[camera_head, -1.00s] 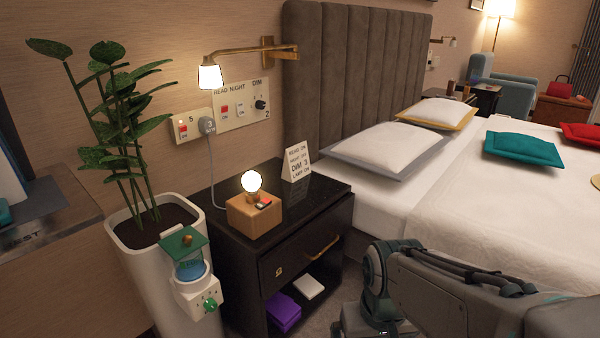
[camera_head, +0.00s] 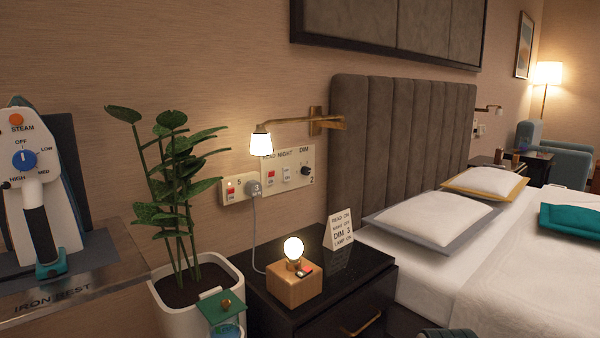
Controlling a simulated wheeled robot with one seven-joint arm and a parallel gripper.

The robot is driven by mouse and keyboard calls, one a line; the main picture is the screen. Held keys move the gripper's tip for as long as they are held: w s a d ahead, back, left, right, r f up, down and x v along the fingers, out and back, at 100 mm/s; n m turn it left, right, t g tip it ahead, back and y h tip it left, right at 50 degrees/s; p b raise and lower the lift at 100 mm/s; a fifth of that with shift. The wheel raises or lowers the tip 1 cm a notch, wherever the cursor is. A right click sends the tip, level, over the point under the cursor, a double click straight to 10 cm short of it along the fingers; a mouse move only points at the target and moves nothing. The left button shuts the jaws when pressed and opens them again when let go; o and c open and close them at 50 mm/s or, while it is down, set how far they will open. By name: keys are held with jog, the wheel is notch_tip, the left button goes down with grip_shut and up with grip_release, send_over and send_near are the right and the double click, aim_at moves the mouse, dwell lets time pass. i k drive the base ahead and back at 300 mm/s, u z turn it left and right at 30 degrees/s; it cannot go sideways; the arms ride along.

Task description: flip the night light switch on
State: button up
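The wall panel (camera_head: 289,186) beside the headboard is marked READ, NIGHT and DIM. Under NIGHT is a small white rocker switch (camera_head: 287,173); its on or off position is too small to tell. Left of it is the READ switch (camera_head: 271,178), which shows red. To the right is the black DIM knob (camera_head: 306,171), with a 2 below it. The reading lamp's shade (camera_head: 261,141) hangs lit in front of the panel's upper left and partly covers the lettering.
A socket plate (camera_head: 229,193) with a grey plug adjoins the panel. A black nightstand (camera_head: 370,282) below holds a lit bulb lamp (camera_head: 294,286) and a text card (camera_head: 341,227).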

aim_at(286, 174)
jog(key=k, duration=0.7)
jog(key=z, duration=0.4)
jog(key=i, duration=2.35)
jog(key=u, duration=0.65)
